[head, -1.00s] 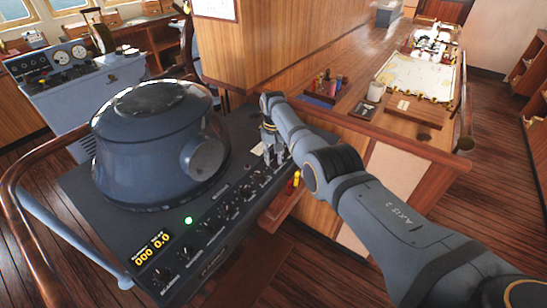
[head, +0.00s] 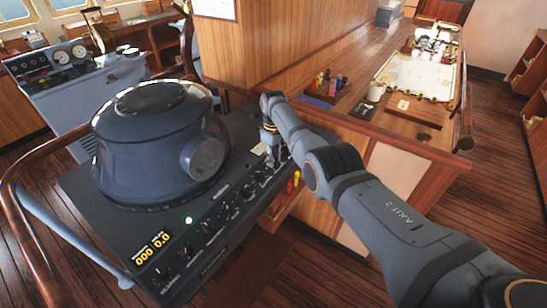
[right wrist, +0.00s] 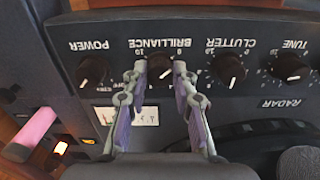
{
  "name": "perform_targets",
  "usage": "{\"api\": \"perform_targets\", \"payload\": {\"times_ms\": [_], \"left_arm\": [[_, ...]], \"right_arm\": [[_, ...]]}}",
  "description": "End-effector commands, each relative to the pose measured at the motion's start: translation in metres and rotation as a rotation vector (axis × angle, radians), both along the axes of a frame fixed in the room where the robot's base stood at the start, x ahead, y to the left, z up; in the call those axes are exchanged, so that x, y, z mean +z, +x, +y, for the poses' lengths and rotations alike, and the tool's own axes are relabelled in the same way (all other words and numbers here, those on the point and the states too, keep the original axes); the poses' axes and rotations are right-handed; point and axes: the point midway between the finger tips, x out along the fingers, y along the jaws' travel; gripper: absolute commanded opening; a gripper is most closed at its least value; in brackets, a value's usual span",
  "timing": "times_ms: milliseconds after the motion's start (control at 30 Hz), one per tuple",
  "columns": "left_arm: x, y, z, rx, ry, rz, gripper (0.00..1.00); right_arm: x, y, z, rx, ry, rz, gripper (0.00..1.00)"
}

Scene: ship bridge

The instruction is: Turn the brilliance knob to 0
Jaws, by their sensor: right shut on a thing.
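The brilliance knob (right wrist: 159,72) is a small dark round knob on the radar panel, under the upside-down BRILLIANCE label in the right wrist view. My right gripper (right wrist: 161,78) is shut on it, one finger on each side. The scale's 0 is by the right finger and its 10 by the left finger. The knob's pointer is hard to read between the fingers. In the head view my right gripper (head: 271,158) points down at the far end of the panel's knob row, and hides the knob there. My left gripper is not in view.
The power knob (right wrist: 94,71) and clutter knob (right wrist: 229,69) sit close on either side. The domed radar hood (head: 158,145) rises beside the knob row. A wooden counter (head: 350,115) with a small rack (head: 327,92) stands behind my right arm.

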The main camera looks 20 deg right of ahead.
Motion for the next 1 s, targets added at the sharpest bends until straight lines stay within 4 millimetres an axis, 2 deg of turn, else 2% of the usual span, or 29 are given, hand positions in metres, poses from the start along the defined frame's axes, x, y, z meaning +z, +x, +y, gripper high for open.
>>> {"api": "perform_targets", "payload": {"times_ms": [667, 700, 833, 1000], "left_arm": [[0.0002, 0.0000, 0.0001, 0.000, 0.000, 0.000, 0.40], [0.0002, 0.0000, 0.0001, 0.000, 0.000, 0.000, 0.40], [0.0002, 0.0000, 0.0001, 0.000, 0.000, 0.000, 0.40], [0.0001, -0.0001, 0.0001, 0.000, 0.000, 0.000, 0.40]], "right_arm": [[0.0018, 0.0014, -0.0002, 0.057, 0.000, -0.005, 0.00], [0.0018, 0.0014, -0.0002, 0.057, 0.000, -0.005, 0.31], [0.0013, 0.0010, -0.0002, 0.056, 0.000, -0.004, 0.49], [0.0007, 0.0005, -0.0002, 0.056, 0.000, -0.001, 0.50]]}}
